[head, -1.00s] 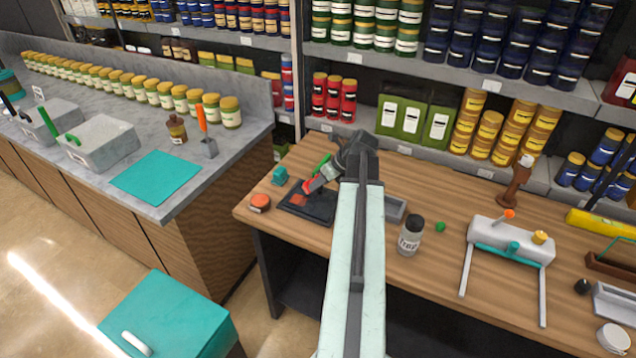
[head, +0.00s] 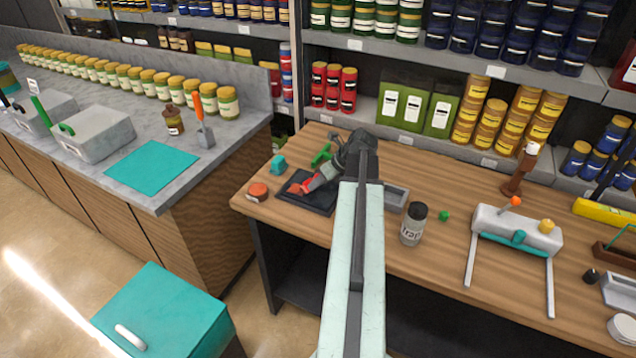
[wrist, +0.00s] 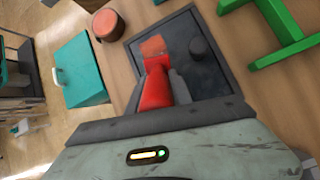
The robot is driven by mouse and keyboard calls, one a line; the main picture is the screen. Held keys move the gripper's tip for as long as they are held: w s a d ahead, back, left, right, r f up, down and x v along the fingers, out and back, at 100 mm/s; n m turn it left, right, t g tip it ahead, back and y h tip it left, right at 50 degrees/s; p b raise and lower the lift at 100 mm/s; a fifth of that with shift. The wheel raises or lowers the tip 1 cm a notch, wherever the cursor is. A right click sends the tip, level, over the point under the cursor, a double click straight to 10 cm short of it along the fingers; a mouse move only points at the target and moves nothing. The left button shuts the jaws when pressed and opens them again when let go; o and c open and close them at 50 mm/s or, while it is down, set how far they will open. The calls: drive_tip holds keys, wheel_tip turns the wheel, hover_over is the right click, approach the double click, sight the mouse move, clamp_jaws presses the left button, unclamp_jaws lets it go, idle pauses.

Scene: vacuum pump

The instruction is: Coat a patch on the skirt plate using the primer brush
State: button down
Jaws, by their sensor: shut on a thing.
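The skirt plate appears to be the dark square plate (head: 318,207) at the left end of the wooden bench; it also shows in the wrist view (wrist: 222,75). A flat orange-red patch (wrist: 153,46) shows on its surface. My gripper (head: 312,183) is low over the plate and shut on what seems to be the primer brush, a red piece (wrist: 156,86) pointing at the patch. A grey finger lies beside the red piece. The brush's tip is hard to make out, and I cannot tell whether it touches the plate.
A dark round knob (wrist: 200,47) stands on the plate. A red-orange round tin (head: 258,191) and a small teal block (head: 278,165) are left of the plate. A green piece (head: 321,155) is behind it. A grey tray (head: 397,196) and a labelled jar (head: 414,224) are to the right.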

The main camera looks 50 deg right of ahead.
sight(308, 182)
drive_tip(key=shift+f+b, duration=0.4)
drive_tip(key=shift+f, duration=0.05)
drive_tip(key=shift+w+a+r, duration=0.1)
drive_tip(key=shift+w+a, duration=0.1)
drive_tip(key=shift+w, duration=0.55)
drive_tip(key=shift+w+a, duration=0.15)
drive_tip(key=shift+w, duration=0.6)
drive_tip(key=shift+w+a, duration=0.25)
drive_tip(key=shift+w, duration=0.75)
drive_tip(key=shift+w+a, duration=0.25)
drive_tip(key=shift+w, duration=0.7)
drive_tip(key=shift+s, duration=0.1)
drive_tip(key=shift+s+d, duration=0.3)
drive_tip(key=shift+s, duration=0.85)
drive_tip(key=shift+s+d, duration=0.25)
drive_tip(key=shift+s, duration=0.85)
drive_tip(key=shift+s+d, duration=0.3)
drive_tip(key=shift+s, duration=0.85)
